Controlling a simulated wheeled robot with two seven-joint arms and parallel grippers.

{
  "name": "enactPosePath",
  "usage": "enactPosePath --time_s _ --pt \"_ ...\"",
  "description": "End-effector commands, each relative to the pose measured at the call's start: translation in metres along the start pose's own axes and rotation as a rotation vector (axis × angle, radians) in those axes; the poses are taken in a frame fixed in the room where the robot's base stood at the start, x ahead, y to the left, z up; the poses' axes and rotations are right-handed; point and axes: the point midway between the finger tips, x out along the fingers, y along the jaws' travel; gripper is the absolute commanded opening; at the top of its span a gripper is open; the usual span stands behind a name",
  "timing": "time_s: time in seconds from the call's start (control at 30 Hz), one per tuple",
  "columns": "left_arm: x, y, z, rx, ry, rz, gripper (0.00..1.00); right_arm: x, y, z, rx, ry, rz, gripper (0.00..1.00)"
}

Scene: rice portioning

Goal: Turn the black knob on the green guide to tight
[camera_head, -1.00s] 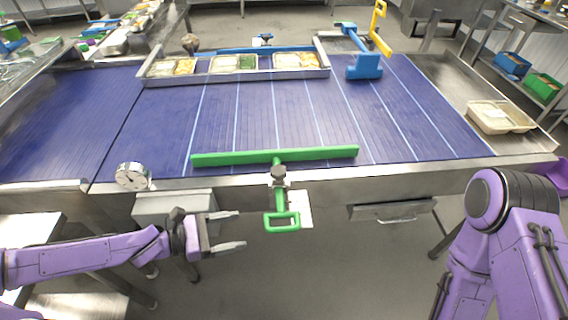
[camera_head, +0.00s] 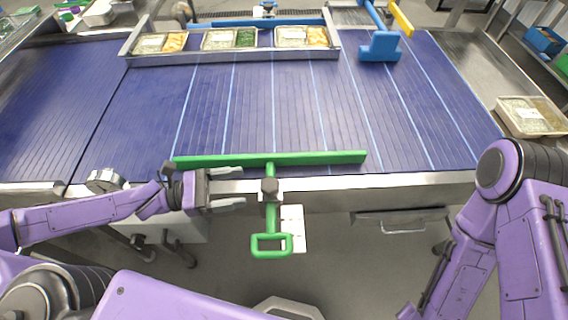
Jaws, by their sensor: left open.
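The green guide (camera_head: 320,158) lies across the near edge of the blue belt, with its stem and loop handle (camera_head: 271,245) hanging over the front. The black knob (camera_head: 269,186) sits on the stem at the metal edge rail. My left gripper (camera_head: 244,188) is open and empty, its two fingers pointing right. Its fingertips are just left of the knob, with a small gap in the picture; whether they are level with the knob I cannot tell. My right arm shows at the right, but its gripper is out of view.
A steel tray (camera_head: 120,58) with filled food containers lies across the far belt. A blue guide (camera_head: 380,48) is at the far right. A round dial (camera_head: 104,181) stands on the front rail beside my left arm. Another food container (camera_head: 531,117) sits on the right steel surface.

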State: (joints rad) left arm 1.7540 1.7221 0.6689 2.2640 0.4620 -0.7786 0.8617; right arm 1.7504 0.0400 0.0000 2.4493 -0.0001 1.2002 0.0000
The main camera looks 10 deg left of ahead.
Motion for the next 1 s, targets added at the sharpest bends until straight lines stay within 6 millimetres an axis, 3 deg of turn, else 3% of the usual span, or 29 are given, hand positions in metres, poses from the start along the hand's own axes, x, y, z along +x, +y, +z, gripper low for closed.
enactPosePath --time_s 0.27,0.43,0.6,0.87,0.9,1.0 --pt "0.059 -0.003 -0.007 -0.001 0.002 -0.028 0.74 0.028 -0.002 0.013 -0.001 -0.002 0.001 0.43" --pt "0.092 -0.003 -0.003 -0.001 0.003 -0.025 0.74 0.034 -0.003 0.015 0.000 -0.001 0.001 0.43" --pt "0.107 -0.002 -0.002 0.000 0.003 -0.019 0.74 0.034 -0.003 0.015 0.000 -0.001 0.001 0.43" --pt "0.109 -0.002 -0.001 0.001 0.002 -0.015 0.74 0.034 -0.003 0.015 0.000 -0.001 0.001 0.43" --pt "0.109 -0.002 -0.001 0.001 0.002 -0.015 0.70 0.034 -0.003 0.015 0.000 -0.001 0.000 0.43" --pt "0.109 -0.002 -0.001 0.000 0.002 -0.015 0.38 0.034 -0.003 0.015 0.000 -0.001 0.000 0.43"
